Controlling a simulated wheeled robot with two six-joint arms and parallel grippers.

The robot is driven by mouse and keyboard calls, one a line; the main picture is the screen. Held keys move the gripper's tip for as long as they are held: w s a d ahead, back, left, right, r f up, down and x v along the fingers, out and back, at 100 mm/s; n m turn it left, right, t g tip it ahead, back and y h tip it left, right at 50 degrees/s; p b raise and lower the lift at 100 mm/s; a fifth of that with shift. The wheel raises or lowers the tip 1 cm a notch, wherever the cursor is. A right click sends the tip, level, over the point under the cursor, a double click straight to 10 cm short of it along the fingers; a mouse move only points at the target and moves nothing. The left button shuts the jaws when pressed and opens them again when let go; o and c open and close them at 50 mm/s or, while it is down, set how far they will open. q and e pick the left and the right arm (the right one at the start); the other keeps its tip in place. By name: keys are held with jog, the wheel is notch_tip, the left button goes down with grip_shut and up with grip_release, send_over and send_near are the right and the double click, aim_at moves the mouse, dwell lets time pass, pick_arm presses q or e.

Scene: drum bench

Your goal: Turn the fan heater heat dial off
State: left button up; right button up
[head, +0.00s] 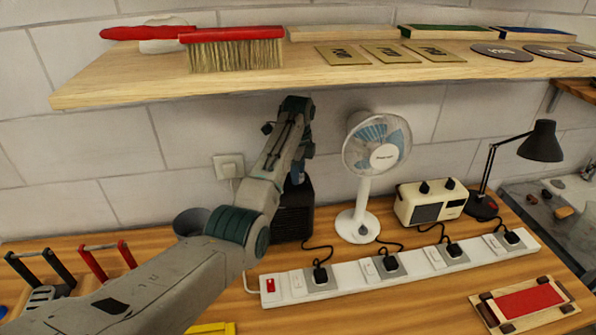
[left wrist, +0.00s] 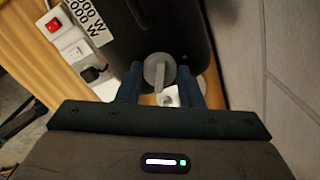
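The fan heater (head: 292,222) is a dark box at the back of the bench, left of the white fan, partly hidden by my left arm. In the left wrist view its dark body (left wrist: 150,30) carries a label with large "W" figures. The grey round heat dial (left wrist: 160,70) has a raised bar across it, pointing roughly along the fingers. My left gripper (left wrist: 160,88) is open, with one blue-grey finger on each side of the dial; a small gap seems to remain. In the head view the left gripper (head: 297,176) is above the heater. My right gripper is not in view.
A white fan (head: 360,222), a cream radio-like box (head: 430,203) and a black lamp (head: 541,142) stand right of the heater. A wooden shelf (head: 270,82) overhangs behind; the wall is close.

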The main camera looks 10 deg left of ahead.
pick_arm(q)
jog(key=shift+n, duration=0.4)
jog(key=shift+c, duration=0.4)
jog(key=n, duration=0.4)
jog(key=shift+n, duration=0.3)
jog(key=n, duration=1.2)
jog(key=shift+n, duration=0.4)
jog(key=n, duration=0.4)
jog(key=shift+n, duration=0.4)
jog(key=o, duration=1)
